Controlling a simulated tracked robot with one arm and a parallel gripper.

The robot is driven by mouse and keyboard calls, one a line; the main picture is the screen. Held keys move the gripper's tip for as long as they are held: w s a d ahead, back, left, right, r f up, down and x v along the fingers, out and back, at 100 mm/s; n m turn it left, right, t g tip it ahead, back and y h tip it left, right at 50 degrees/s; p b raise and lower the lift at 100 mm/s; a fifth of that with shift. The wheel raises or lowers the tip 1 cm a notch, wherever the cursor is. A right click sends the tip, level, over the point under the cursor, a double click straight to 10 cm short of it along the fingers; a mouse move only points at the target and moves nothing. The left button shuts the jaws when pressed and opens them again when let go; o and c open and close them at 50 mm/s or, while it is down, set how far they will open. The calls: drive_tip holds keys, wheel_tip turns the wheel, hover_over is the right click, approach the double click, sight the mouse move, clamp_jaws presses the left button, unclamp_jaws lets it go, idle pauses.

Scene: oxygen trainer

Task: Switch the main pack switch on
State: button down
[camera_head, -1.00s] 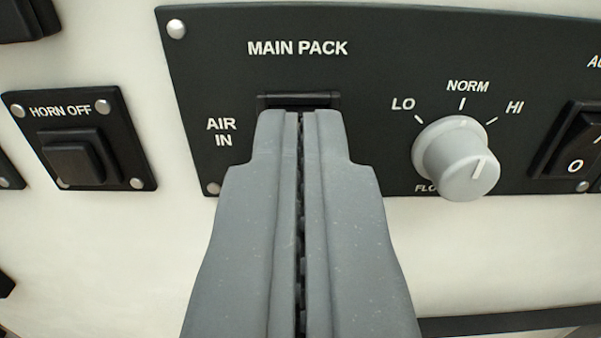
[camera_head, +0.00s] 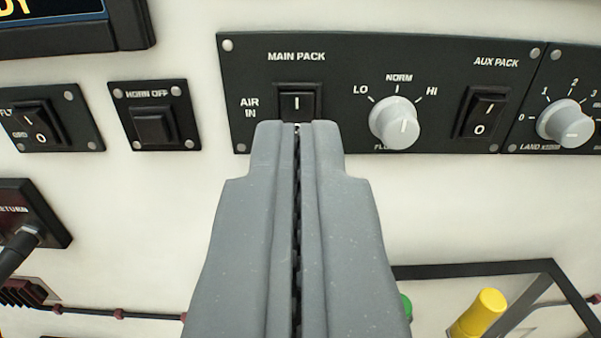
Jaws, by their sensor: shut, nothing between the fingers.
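The main pack switch (camera_head: 297,103) is a black rocker under the MAIN PACK label on a dark panel (camera_head: 225,95). Its upper part, with a white "I" mark, shows. Its lower part is hidden behind my fingertips, and I cannot tell for sure which way it is tipped. My gripper (camera_head: 298,126) is shut and empty, with its tips in front of the switch's lower edge. It looks apart from the panel.
The grey flow knob (camera_head: 395,124) and the AUX PACK rocker (camera_head: 485,113) are to the right. The HORN OFF button (camera_head: 154,127) and another rocker (camera_head: 37,125) are to the left. A yellow part (camera_head: 479,313) is low at the right. White wall lies below the panel.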

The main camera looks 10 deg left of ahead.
drive_tip(key=s+r+b, duration=0.1)
drive_tip(key=s, duration=0.6)
drive_tip(key=shift+s+d+b, duration=0.25)
drive_tip(key=shift+d+b, duration=0.05)
drive_tip(key=shift+d, duration=0.1)
drive_tip(key=shift+r, duration=0.1)
drive_tip(key=s+d+g+b, duration=0.1)
drive_tip(key=s+d+b, duration=0.2)
drive_tip(key=s, duration=0.4)
drive_tip(key=s+d+g+h+b, duration=0.1)
drive_tip(key=s+d+b, duration=0.2)
drive_tip(key=s+d, duration=0.3)
drive_tip(key=s+d+m+h+b, duration=0.1)
drive_tip(key=s+d+b, duration=0.2)
drive_tip(key=s, duration=0.7)
drive_tip(key=shift+d+g+b, duration=0.4)
drive_tip(key=shift+d, duration=0.3)
